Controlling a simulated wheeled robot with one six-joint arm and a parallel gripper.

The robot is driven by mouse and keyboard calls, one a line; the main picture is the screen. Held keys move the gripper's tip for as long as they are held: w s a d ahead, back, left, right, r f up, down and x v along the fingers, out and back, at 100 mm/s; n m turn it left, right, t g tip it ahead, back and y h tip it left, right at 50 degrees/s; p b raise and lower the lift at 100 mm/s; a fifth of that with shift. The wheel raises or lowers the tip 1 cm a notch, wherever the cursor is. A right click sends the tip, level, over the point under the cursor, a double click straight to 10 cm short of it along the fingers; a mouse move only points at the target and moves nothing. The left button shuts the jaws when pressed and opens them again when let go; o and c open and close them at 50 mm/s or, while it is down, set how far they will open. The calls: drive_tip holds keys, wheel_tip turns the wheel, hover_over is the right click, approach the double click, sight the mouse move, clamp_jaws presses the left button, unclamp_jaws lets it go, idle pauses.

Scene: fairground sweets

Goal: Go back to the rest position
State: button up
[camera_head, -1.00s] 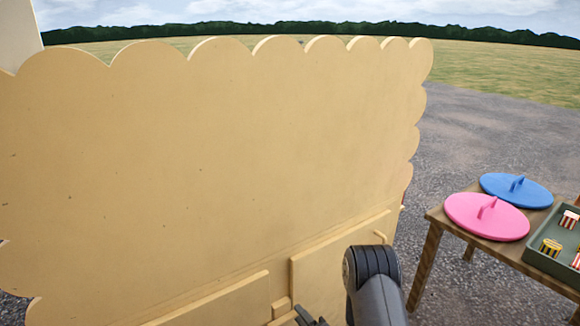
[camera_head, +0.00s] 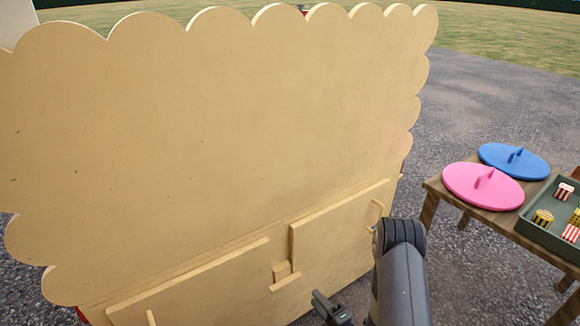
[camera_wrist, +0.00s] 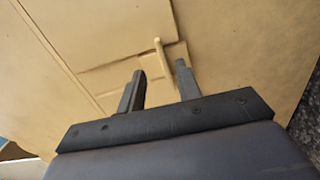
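My gripper (camera_wrist: 160,82) shows in the wrist view with its two dark fingers apart and nothing visible between them. A tan panel with a small raised bar (camera_wrist: 163,54) lies beyond the fingertips; I cannot tell whether they touch it. In the head view only part of my gripper (camera_head: 328,305) shows, low in the picture in front of the board, beside my grey arm. The tan scalloped board (camera_head: 220,130) fills the left and middle of the view. Two flat panels, a left one (camera_head: 200,290) and a right one (camera_head: 335,230), are on its lower part.
A wooden table (camera_head: 433,189) stands at the right. It bears a pink lid (camera_head: 470,190), a blue lid (camera_head: 500,158) and a green tray (camera_head: 535,230) with several striped tubs. Grey gravel lies between board and table, with grass beyond.

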sight(299, 278)
drive_tip(key=b+x, duration=0.2)
drive_tip(key=x, duration=0.6)
drive_tip(key=shift+w+a+r, duration=0.15)
drive_tip(key=shift+w+a, duration=0.1)
drive_tip(key=shift+w, duration=0.05)
drive_tip(key=shift+r+n, duration=0.15)
drive_tip(key=shift+n, duration=0.55)
drive_tip(key=shift+r+n, duration=0.2)
drive_tip(key=shift+n, duration=0.5)
drive_tip(key=shift+s, duration=0.1)
